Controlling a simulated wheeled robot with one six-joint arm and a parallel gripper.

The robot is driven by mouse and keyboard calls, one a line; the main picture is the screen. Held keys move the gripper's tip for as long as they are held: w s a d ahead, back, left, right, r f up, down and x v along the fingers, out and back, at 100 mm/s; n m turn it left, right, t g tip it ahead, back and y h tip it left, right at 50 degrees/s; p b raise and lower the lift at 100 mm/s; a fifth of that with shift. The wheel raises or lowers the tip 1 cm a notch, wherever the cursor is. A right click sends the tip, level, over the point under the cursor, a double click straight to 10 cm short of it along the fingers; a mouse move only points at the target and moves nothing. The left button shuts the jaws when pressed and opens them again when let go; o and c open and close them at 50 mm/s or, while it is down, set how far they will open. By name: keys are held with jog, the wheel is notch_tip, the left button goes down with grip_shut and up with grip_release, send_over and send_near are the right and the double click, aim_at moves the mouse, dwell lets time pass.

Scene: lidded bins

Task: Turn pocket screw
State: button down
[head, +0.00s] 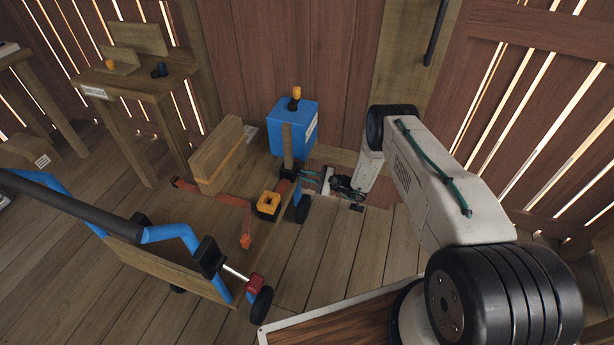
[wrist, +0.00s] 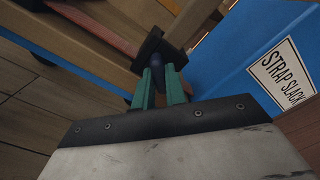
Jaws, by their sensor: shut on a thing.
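In the wrist view, my gripper (wrist: 160,84) has its two green fingers closed on a small dark blue knob (wrist: 173,78), which looks like the pocket screw. The knob sits at a black block (wrist: 158,46) on the end of a wooden rail, and the fingers hide part of it. In the head view, my gripper (head: 313,174) reaches low beside the wooden upright (head: 287,146) of a blue-framed cart. The knob is too small to make out there.
The cart deck (head: 212,208) carries planks (head: 217,158), a reddish strap (head: 205,193) and an orange block (head: 268,203). A small table (head: 132,80) stands back left.

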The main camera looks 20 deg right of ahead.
jog(key=shift+m, duration=0.3)
jog(key=m, duration=0.9)
jog(key=shift+s, duration=0.1)
dwell(0.4)
jog(key=c, duration=1.4)
grip_release()
jog(key=shift+d, duration=0.15)
jog(key=shift+c, duration=0.2)
jog(key=v, duration=0.7)
jog(key=shift+s+d, duration=0.2)
jog(key=shift+s, duration=0.05)
